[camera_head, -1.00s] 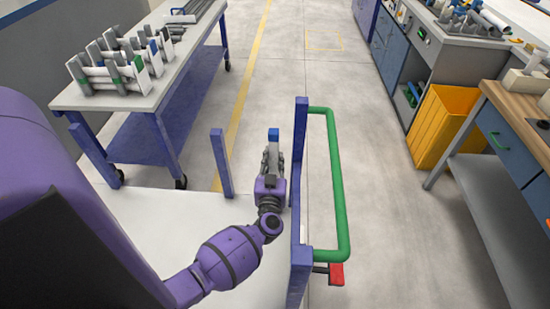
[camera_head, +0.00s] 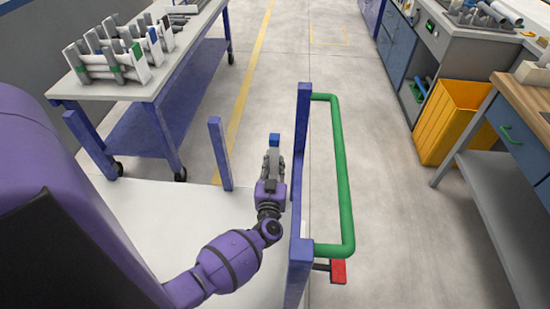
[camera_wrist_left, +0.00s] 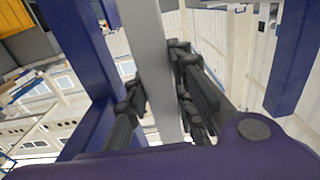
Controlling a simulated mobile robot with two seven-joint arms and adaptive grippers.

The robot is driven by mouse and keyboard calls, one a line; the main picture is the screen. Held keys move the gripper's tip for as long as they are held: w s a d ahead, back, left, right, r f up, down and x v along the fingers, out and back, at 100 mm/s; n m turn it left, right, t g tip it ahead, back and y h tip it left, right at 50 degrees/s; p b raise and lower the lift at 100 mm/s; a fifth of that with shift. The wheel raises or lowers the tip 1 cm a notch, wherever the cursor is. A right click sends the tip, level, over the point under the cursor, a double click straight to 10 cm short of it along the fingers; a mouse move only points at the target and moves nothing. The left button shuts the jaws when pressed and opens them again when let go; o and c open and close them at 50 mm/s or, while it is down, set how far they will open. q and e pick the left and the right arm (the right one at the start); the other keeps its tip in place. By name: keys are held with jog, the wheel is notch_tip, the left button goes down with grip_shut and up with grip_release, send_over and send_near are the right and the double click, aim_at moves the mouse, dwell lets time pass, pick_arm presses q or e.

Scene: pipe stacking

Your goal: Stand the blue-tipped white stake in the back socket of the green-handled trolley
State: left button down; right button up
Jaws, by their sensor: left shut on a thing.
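My left gripper (camera_head: 272,166) is shut on the white stake, which stands roughly upright with its blue tip (camera_head: 274,139) on top in the head view. In the left wrist view the stake's pale shaft (camera_wrist_left: 150,50) runs between the dark fingers (camera_wrist_left: 158,100). The trolley has a white deck (camera_head: 160,225), blue corner posts and a green handle (camera_head: 342,175) on its right side. The gripper is just left of the tall blue post (camera_head: 303,135) by the handle. The stake's lower end and the back socket are hidden. The right gripper is not in view.
A blue post (camera_head: 221,155) stands left of the gripper. A table (camera_head: 150,88) with racks of pipes stands at the back left. A yellow bin (camera_head: 450,120) and workbenches line the right. The floor (camera_head: 390,210) between trolley and benches is clear.

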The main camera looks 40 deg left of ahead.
pick_arm(q)
jog(key=shift+f, duration=0.1)
jog(key=c, duration=1.4)
grip_release()
jog(key=shift+c, duration=0.2)
jog(key=shift+f, duration=0.1)
jog(key=v, duration=1.2)
